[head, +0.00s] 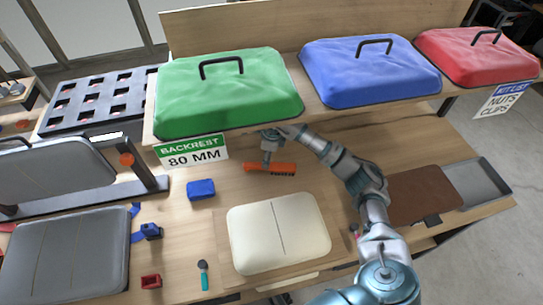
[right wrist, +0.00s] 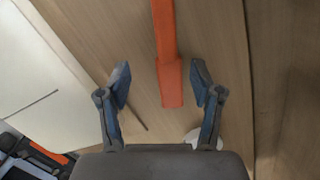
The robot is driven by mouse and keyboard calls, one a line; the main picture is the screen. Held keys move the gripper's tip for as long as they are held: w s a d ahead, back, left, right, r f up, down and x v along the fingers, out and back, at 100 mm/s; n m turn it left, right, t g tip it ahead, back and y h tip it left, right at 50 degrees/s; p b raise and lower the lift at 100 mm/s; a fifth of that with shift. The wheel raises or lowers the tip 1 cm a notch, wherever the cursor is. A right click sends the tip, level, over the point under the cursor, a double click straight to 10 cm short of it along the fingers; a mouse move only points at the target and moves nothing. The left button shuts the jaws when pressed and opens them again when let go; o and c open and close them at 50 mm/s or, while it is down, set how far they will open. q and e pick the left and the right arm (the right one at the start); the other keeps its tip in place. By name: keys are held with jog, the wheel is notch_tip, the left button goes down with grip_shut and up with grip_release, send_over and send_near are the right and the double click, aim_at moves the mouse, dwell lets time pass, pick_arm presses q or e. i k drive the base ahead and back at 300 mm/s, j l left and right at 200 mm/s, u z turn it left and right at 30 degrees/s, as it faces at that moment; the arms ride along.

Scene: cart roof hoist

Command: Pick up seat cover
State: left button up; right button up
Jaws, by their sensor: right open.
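Three soft covers with black handles sit on the raised shelf in the head view: a green cover (head: 225,95) at left, a blue cover (head: 370,72) in the middle and a red cover (head: 478,55) at right. I cannot tell which is the seat cover. A cream pad (head: 278,232) lies on the bench below. My right gripper (head: 268,150) is under the shelf front, over an orange tool (head: 258,167). In the right wrist view the open fingers (right wrist: 161,68) stand either side of the orange tool (right wrist: 170,85), with gaps. My left gripper is not seen.
A label reading "Backrest 80 mm" (head: 192,152) hangs below the green cover. A blue block (head: 201,189), a small red part (head: 151,281) and a teal-handled tool (head: 203,275) lie on the bench. Grey pads (head: 65,255) are at left. A brown panel (head: 425,193) and grey tray (head: 487,180) are at right.

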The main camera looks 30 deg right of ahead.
aim_at(196, 96)
jog(key=k, duration=1.5)
